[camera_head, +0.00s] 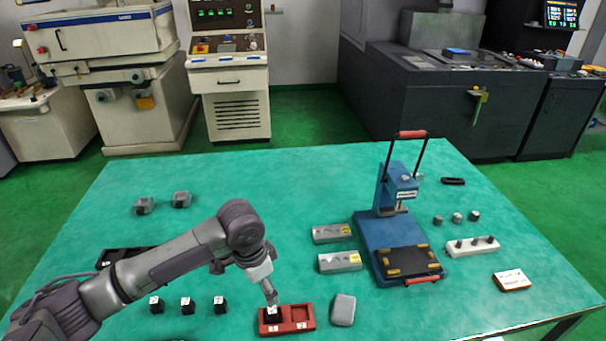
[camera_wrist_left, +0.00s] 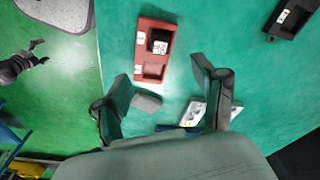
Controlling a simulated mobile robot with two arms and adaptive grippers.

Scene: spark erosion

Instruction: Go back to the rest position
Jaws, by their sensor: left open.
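My left gripper (camera_head: 269,292) is above the left end of a red two-slot tray (camera_head: 300,316) in the head view. In the left wrist view its two fingers (camera_wrist_left: 160,72) stand wide apart with nothing between them. The tray (camera_wrist_left: 144,50) lies beyond the fingertips. A black block with a white label (camera_wrist_left: 159,40) sits in one slot, and the other slot is empty. What looks like my right gripper (camera_wrist_left: 36,52) shows small and dark at the left of the wrist view, over the floor. Its jaws are too small to read.
A grey block (camera_head: 342,310) lies right of the tray, and several black blocks (camera_head: 186,304) stand left. A blue press (camera_head: 382,235) with a raised handle stands right of centre. A black tray (camera_head: 108,262) is partly behind my arm. The table's back middle is clear.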

